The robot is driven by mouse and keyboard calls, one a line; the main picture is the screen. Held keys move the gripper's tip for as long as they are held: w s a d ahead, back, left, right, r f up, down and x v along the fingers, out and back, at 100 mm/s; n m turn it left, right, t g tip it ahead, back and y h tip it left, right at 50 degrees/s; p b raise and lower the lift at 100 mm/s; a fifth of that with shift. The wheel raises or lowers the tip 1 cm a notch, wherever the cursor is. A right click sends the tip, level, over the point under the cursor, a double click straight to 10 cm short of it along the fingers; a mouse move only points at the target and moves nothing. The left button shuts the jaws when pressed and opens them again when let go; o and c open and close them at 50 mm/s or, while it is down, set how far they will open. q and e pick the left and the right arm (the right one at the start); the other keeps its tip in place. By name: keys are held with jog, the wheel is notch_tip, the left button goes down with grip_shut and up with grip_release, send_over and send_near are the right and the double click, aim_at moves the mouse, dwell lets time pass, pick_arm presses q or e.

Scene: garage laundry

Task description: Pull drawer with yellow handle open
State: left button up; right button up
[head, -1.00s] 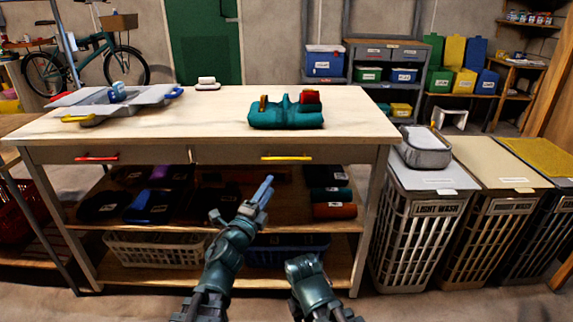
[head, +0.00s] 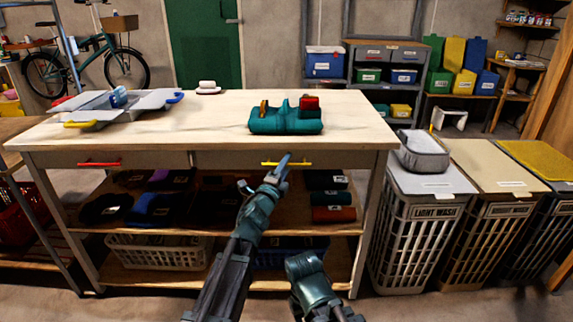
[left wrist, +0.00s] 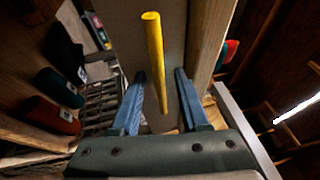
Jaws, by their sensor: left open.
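The yellow handle (head: 286,163) is a bar on the front of the right drawer (head: 225,160) under the table top. The drawer is shut. In the left wrist view the yellow handle (left wrist: 155,60) runs lengthwise, its near end between the blue fingers. My left gripper (head: 284,168) is open just in front of the handle; it also shows in the left wrist view (left wrist: 158,95), with a gap between each finger and the bar. My right arm shows low in the head view, but its gripper cannot be made out.
A red handle (head: 98,164) marks the left drawer. On the table (head: 210,120) are a teal caddy (head: 285,122) and a grey tray (head: 145,103). Shelves below hold folded cloths and a white basket (head: 157,252). Hampers (head: 418,225) stand close at the right.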

pick_arm(q)
grip_shut()
dwell(0.3)
dwell(1.2)
